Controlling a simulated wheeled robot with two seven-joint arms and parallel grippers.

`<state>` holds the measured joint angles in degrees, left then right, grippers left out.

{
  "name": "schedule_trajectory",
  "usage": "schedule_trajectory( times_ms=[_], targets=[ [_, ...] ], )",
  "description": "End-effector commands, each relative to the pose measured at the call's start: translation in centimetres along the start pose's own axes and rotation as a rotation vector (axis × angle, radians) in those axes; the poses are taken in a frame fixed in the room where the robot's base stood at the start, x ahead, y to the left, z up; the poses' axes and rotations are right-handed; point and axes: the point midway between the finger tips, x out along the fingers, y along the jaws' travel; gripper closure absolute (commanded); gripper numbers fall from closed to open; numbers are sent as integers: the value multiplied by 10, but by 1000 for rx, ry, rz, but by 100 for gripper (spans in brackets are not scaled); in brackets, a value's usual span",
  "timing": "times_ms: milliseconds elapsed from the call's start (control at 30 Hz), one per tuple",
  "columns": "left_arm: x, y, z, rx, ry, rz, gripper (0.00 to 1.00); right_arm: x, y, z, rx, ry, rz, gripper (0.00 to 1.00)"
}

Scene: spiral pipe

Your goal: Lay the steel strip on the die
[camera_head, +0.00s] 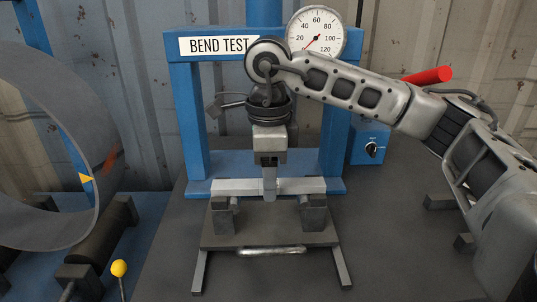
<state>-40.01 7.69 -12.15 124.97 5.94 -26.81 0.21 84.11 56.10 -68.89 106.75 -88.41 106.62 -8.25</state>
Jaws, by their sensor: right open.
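The steel strip (235,187), a light grey flat bar, lies level from left to right across the press. It spans the die's two dark support blocks, the left one (222,217) and the right one (314,216), at their upper rear edge. I cannot tell whether it rests fully on them. My right gripper (269,190) points down at the middle of the strip. Its fingers are open, seen edge-on, and overlap the strip, hiding a short part of it. My left gripper is not in view.
The blue press frame (190,120) with a "BEND TEST" sign (218,46) and a dial gauge (316,32) stands behind. The die plate (268,233) has a front handle (271,251) and two rails. A large pipe ring (100,190) on rollers and a yellow-knobbed lever (119,268) are at left.

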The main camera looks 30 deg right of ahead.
Motion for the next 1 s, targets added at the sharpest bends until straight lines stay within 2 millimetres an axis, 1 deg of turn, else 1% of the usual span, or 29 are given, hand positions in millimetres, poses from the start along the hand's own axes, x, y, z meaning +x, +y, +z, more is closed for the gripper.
schedule_trajectory(
  times_ms=[167,267,500,600,700,800,1000],
  targets=[
    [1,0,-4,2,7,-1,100,-23,0,1,-1,-5,-4,48],
    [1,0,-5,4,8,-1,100,-46,-1,1,0,-7,-5,48],
    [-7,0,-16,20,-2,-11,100,-112,0,0,1,-6,-9,48],
    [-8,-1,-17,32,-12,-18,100,-131,0,0,2,-6,-7,48],
    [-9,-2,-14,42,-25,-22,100,-146,0,0,2,-5,-7,48],
    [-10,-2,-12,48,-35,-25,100,-155,0,0,1,-5,-5,48],
    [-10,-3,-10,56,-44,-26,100,-160,0,0,0,-5,-4,48]
  ],
)
